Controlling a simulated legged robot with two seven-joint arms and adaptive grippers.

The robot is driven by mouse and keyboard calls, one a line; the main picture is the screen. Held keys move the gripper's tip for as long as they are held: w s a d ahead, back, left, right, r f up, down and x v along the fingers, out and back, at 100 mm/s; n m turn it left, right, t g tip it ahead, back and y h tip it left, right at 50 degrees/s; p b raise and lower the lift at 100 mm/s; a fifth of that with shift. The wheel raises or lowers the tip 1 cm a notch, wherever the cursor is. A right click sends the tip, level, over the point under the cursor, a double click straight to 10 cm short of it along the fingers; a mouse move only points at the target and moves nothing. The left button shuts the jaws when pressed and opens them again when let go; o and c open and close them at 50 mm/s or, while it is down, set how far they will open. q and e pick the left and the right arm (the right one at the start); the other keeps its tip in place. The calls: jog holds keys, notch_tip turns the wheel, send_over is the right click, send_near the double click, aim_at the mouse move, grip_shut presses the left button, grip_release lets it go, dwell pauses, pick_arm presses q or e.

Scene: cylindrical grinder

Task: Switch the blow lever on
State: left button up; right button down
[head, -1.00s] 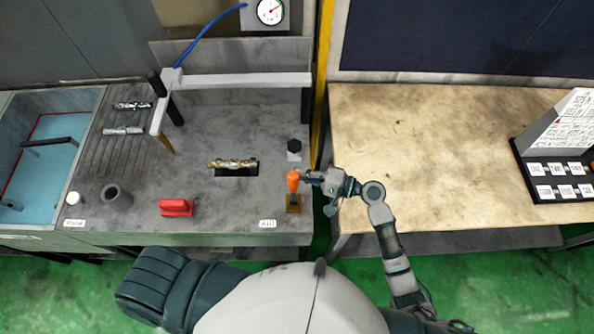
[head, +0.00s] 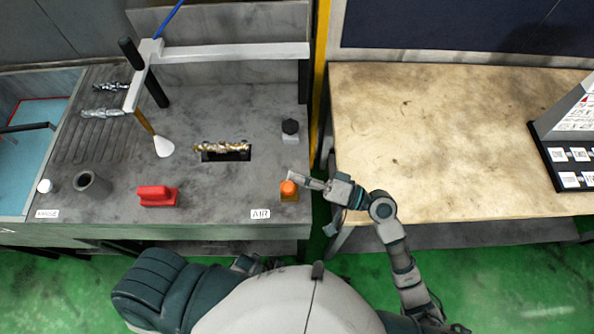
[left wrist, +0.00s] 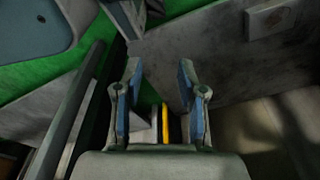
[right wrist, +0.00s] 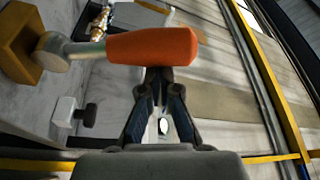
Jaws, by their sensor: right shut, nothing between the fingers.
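The blow lever has an orange handle (head: 288,187) on a tan base (head: 290,197) at the bench's front right corner, beside the AIR label (head: 260,214). The handle looks short from above; in the right wrist view the orange handle (right wrist: 150,46) crosses just beyond my fingers. My right gripper (head: 294,174) is shut and empty, against or very close to the handle; contact is unclear. A white cone (head: 164,147) shows below the nozzle (head: 147,122). My left gripper (left wrist: 160,75) is open and empty, low by the bench side.
A gold workpiece (head: 222,147) lies mid-bench. A yellow post (head: 319,80) rises behind my right gripper. The wooden table (head: 430,150) at right has wide free room.

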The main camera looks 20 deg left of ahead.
pick_arm(q)
jog(key=shift+w+d+r+b, duration=0.1)
jog(key=shift+w+r+b, duration=0.25)
jog(key=shift+w+r, duration=0.5)
jog(key=shift+w+r+b, duration=0.3)
jog(key=shift+w+r, duration=0.25)
jog(key=shift+r, duration=0.5)
pick_arm(e)
jog(key=shift+s+f, duration=0.25)
jog(key=shift+s, duration=0.45)
jog(key=shift+s+f, duration=0.1)
jog(key=d+f, duration=0.1)
jog(key=d, duration=1)
jog(key=shift+d+f, duration=0.25)
jog(key=shift+d, duration=0.05)
jog(key=shift+d, duration=0.1)
